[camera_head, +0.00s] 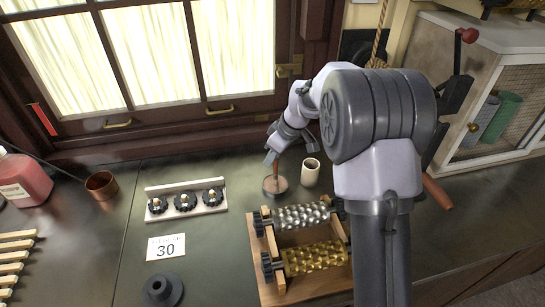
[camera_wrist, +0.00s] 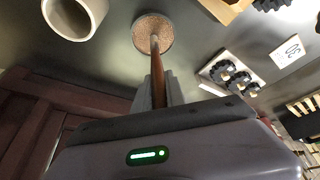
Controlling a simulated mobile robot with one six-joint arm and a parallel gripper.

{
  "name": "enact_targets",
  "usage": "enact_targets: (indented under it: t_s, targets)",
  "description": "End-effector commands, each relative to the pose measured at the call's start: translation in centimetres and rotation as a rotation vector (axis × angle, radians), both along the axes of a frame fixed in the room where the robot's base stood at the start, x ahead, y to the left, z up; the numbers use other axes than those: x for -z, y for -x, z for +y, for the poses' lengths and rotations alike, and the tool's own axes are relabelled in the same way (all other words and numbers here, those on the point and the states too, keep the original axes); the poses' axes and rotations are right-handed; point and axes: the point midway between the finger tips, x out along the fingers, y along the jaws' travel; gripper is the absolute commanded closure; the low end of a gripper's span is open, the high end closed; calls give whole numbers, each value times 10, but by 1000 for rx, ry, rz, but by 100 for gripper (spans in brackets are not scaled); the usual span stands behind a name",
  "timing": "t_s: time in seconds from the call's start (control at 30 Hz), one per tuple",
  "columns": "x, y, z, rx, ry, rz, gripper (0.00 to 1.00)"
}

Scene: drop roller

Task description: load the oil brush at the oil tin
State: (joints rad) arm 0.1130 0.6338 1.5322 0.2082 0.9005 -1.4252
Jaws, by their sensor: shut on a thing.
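The oil brush (camera_head: 276,172) has a thin brown handle and is held nearly upright. My gripper (camera_head: 272,157) is shut on the upper part of this handle. Below it is a small, low round tin (camera_head: 269,190) with a grey wall, seemingly the oil tin. In the wrist view the handle (camera_wrist: 155,52) runs from between my gripper's fingers (camera_wrist: 157,88) to the round tin's speckled brown face (camera_wrist: 148,28). The brush's lower end lies over or in the tin; its bristles are not distinguishable, and I cannot tell how deep it is.
A cream cup (camera_head: 311,173) stands just right of the tin, also large in the wrist view (camera_wrist: 70,15). A wooden stand holds a silver roller (camera_head: 302,216) and a brass roller (camera_head: 315,258) in front. A rack of black knobs (camera_head: 187,213) is at left. The window (camera_head: 160,60) is behind.

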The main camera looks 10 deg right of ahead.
Motion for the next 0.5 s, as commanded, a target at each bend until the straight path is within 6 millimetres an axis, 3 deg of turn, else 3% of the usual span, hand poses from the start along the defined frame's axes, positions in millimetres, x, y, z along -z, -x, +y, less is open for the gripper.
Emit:
enact_targets:
  t_s: [0.23,0.5]
  targets:
    - [-4,1,0,0,1,4,100]
    - [-35,1,0,0,1,2,100]
